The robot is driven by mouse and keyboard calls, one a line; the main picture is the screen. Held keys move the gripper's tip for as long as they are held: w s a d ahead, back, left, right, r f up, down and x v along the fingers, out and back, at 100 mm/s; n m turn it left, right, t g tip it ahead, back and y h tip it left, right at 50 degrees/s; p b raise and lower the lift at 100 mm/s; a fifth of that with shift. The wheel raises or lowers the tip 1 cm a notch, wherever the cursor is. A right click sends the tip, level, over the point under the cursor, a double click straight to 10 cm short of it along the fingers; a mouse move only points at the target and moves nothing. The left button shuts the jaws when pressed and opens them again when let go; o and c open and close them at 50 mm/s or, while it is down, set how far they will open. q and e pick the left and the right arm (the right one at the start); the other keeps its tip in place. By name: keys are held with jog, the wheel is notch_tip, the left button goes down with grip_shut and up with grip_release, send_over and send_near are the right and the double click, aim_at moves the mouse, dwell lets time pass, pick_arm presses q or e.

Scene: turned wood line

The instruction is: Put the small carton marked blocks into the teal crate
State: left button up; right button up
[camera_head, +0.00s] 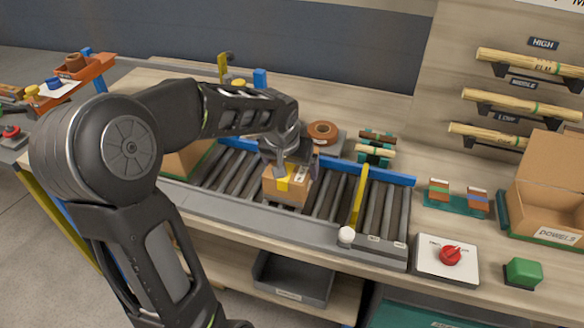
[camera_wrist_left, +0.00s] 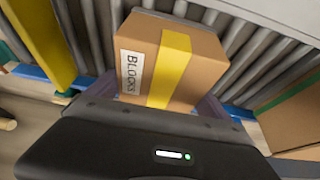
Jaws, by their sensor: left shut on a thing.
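The small brown carton (camera_head: 283,192) with a yellow tape band is on the grey roller conveyor, or just above it; I cannot tell which. In the left wrist view the carton (camera_wrist_left: 205,70) shows a white label reading BLOCKS. My left gripper (camera_head: 289,168) is shut on the carton from above, with a finger on either side. A teal crate (camera_head: 408,316) shows only in part at the bottom edge, below the bench front. My right gripper is not in view.
A yellow bar (camera_head: 358,200) crosses the conveyor (camera_head: 325,195) right of the carton. A switch box with a red knob (camera_head: 450,256), a green block (camera_head: 523,272) and an open dowels carton (camera_head: 548,190) stand at right. A grey bin (camera_head: 291,283) sits on the lower shelf.

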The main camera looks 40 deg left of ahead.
pick_arm(q)
jog(key=shift+f, duration=0.2)
jog(key=shift+f, duration=0.2)
jog(key=o, duration=1.5)
jog(key=shift+c, duration=0.2)
jog(key=shift+r, duration=0.1)
jog(key=shift+r, duration=0.2)
jog(key=b+v, duration=0.1)
jog(key=v, duration=1)
jog(key=shift+s+d+r, duration=0.15)
jog(key=shift+s+r, duration=0.05)
jog(key=shift+r, duration=0.15)
